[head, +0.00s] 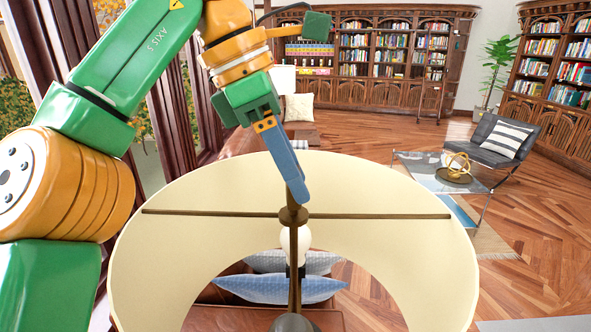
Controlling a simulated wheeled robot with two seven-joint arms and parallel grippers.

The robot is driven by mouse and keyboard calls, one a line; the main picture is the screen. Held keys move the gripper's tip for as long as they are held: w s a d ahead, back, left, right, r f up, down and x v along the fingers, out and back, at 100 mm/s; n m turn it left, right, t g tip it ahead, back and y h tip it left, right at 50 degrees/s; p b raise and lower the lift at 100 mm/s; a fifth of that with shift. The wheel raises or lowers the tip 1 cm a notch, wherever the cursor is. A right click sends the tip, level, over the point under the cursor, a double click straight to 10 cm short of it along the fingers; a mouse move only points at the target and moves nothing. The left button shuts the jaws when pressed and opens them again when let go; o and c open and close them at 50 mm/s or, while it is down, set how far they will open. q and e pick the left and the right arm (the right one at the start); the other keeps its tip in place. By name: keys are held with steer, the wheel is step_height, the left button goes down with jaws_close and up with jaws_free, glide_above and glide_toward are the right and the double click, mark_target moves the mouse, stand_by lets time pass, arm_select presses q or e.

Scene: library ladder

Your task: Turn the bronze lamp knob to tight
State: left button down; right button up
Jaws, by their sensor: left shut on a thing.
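The bronze lamp knob (293,215) sits at the middle of the lamp, where a thin crossbar (390,216) spans the cream lampshade (440,262). A white bulb (303,243) and the lamp's stem show below it. My left gripper (299,193) comes down from above with its blue fingers shut at the top of the knob. The fingers overlap in this view and hide the part of the knob between them. I cannot tell how tight the knob is. My right gripper is not in view.
Blue cushions (280,288) lie below the lamp. A glass table (425,172) and a dark chair (498,143) stand at the right. Wooden floor (365,148) is open beyond the shade.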

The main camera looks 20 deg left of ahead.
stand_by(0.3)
arm_select(q)
steer(key=shift+c, duration=2.4)
jaws_free()
steer(key=shift+a, duration=0.25)
